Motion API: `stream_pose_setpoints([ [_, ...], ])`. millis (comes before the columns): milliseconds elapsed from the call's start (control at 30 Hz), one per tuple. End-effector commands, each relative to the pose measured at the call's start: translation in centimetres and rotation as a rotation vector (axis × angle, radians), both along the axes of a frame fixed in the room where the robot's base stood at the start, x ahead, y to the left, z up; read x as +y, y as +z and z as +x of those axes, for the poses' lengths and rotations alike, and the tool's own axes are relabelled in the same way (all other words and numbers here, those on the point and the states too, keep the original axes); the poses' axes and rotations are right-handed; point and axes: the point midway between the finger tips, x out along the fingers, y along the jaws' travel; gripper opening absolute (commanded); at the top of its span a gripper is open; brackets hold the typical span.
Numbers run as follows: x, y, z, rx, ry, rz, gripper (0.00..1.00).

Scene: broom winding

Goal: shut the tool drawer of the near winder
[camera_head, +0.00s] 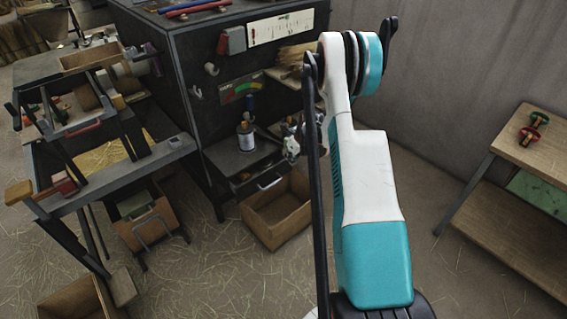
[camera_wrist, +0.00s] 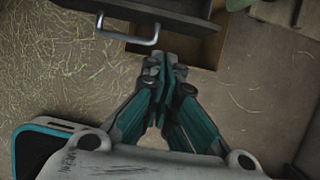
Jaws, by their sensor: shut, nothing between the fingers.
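A dark cabinet-like machine (camera_head: 195,90) with a gauge stands at centre left. Low on its front is a dark drawer (camera_head: 241,180) with a pale bar handle (camera_head: 270,184); it appears pulled out. In the wrist view the drawer's dark front (camera_wrist: 190,14) and silver handle (camera_wrist: 127,38) show at the top. My gripper (camera_wrist: 168,62) is shut and empty, just below and right of the handle, apart from it as far as I can tell. In the head view my gripper (camera_head: 291,143) is partly hidden by my arm, above the drawer.
An open wooden box (camera_head: 276,222) sits on the floor under the drawer; it also shows in the wrist view (camera_wrist: 205,50). A bench (camera_head: 120,172) with a wooden handled bin (camera_head: 147,229) stands at left. A wooden table (camera_head: 535,150) is at right. Straw-strewn floor is open in front.

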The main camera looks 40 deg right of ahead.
Motion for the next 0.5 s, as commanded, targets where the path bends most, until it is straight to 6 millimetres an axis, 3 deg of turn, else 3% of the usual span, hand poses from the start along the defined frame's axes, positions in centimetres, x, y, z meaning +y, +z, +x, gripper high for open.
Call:
stream_pose_setpoints([
  [33,2.7,0.2,-0.4,0.0,0.008,0.001,0.0],
  [100,5.6,0.2,-1.1,0.001,0.008,0.0,0.0],
  [200,8.6,0.3,-2.1,0.0,0.006,0.0,0.0],
  [300,9.9,0.1,-2.6,-0.001,0.002,0.0,0.0],
  [500,10.1,-2.2,-1.8,0.0,0.002,0.0,0.0],
])
